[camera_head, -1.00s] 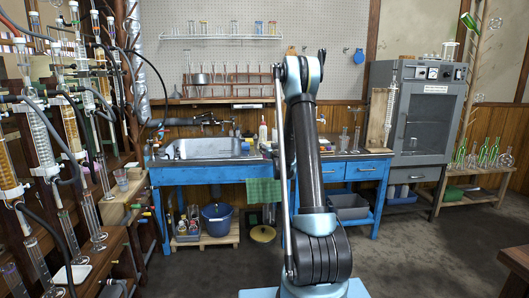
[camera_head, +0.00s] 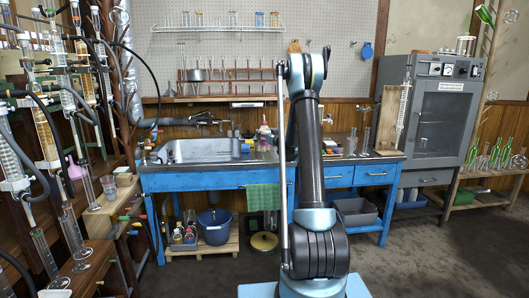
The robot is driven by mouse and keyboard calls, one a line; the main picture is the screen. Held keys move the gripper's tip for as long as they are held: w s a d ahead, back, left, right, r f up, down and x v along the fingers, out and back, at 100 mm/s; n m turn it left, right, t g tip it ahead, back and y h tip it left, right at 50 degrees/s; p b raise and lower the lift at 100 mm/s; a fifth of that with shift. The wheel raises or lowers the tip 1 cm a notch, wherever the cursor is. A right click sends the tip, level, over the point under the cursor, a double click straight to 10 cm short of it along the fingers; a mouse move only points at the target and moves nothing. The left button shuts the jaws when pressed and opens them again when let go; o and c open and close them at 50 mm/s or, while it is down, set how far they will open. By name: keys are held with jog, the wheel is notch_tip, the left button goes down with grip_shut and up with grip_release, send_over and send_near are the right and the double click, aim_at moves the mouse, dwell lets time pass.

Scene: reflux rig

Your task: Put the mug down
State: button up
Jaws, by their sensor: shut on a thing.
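I see no mug that I can make out in this view. My own arm rises in the middle of the picture, and its upper end is folded away from the camera. My gripper does not show; the arm may hide it and anything it holds. The blue workbench (camera_head: 228,180) stands ahead, with a steel sink (camera_head: 200,150) at its left. Bottles (camera_head: 264,137) stand on the bench just left of my arm, partly overlapped by it.
Glassware racks (camera_head: 45,125) with tubing crowd the left side. A grey oven cabinet (camera_head: 435,115) stands at the right. A blue bucket (camera_head: 215,226) sits on a low pallet under the bench. The floor (camera_head: 425,260) at the right front is clear.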

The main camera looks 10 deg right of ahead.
jog(key=f, duration=0.4)
jog(key=shift+a+f, duration=0.25)
jog(key=shift+f, duration=2)
jog(key=o, duration=1.4)
jog(key=shift+s, duration=0.15)
